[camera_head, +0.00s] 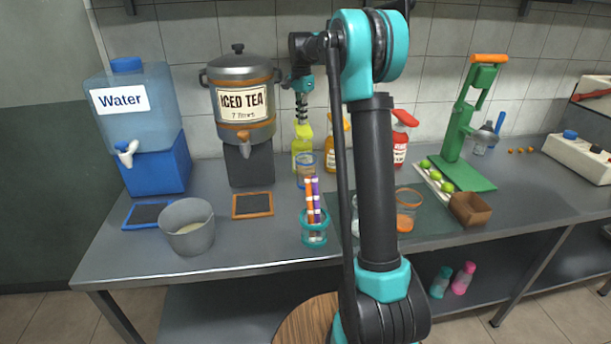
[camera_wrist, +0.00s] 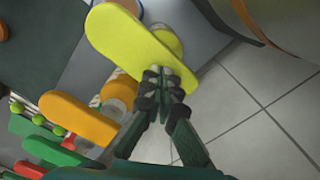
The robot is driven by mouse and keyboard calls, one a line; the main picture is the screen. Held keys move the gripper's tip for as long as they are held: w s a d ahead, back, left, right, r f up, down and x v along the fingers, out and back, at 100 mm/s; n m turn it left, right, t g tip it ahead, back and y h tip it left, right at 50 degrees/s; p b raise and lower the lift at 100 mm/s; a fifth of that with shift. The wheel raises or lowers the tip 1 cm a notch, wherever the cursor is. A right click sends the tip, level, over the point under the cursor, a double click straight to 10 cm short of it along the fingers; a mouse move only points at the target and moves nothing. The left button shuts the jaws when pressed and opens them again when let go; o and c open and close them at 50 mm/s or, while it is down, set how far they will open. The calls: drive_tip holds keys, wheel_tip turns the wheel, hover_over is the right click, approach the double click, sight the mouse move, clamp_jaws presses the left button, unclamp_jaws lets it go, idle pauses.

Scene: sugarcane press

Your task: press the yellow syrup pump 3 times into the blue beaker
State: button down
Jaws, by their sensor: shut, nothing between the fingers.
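The yellow syrup pump bottle (camera_head: 302,146) stands upright at the back of the counter, right of the iced tea dispenser. My gripper (camera_head: 302,118) points down directly above it. In the wrist view, the yellow pump head (camera_wrist: 128,38) is close beneath my shut, empty fingertips (camera_wrist: 165,84), which overlap its edge; I cannot tell whether they touch it. The clear beaker with a blue rim (camera_head: 307,173) stands just in front of the yellow bottle. The bottle's top is partly hidden by my gripper in the head view.
An orange syrup bottle (camera_head: 342,152) and a red one (camera_head: 400,145) stand to the right; their pump heads show in the wrist view. The iced tea dispenser (camera_head: 243,128) is close on the left. A teal straw holder (camera_head: 314,232) stands in front. My arm hides part of the counter.

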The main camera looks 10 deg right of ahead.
drive_tip(key=shift+f, duration=0.45)
drive_tip(key=shift+r, duration=2.3)
drive_tip(key=shift+f, duration=0.1)
